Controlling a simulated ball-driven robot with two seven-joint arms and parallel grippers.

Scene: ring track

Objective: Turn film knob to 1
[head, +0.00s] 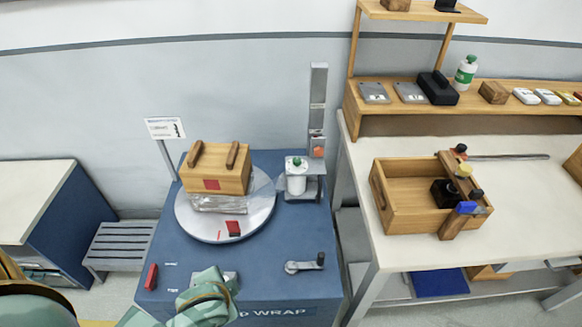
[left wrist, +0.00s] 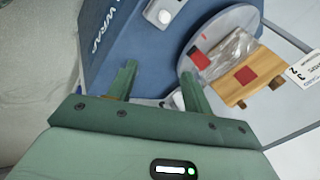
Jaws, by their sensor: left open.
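The blue wrap station (head: 265,285) stands in the middle of the head view, with a round grey turntable (head: 195,228) on top. A wooden box (head: 232,180) with a red square rests there on clear material. A white film roll (head: 296,183) with a green top stands beside the grey mast (head: 317,110).
A red piece (head: 151,277) is at the front left. A white sign (head: 165,128) stands behind. A workbench (head: 410,258) with a wooden tray (head: 403,220) stands at right.

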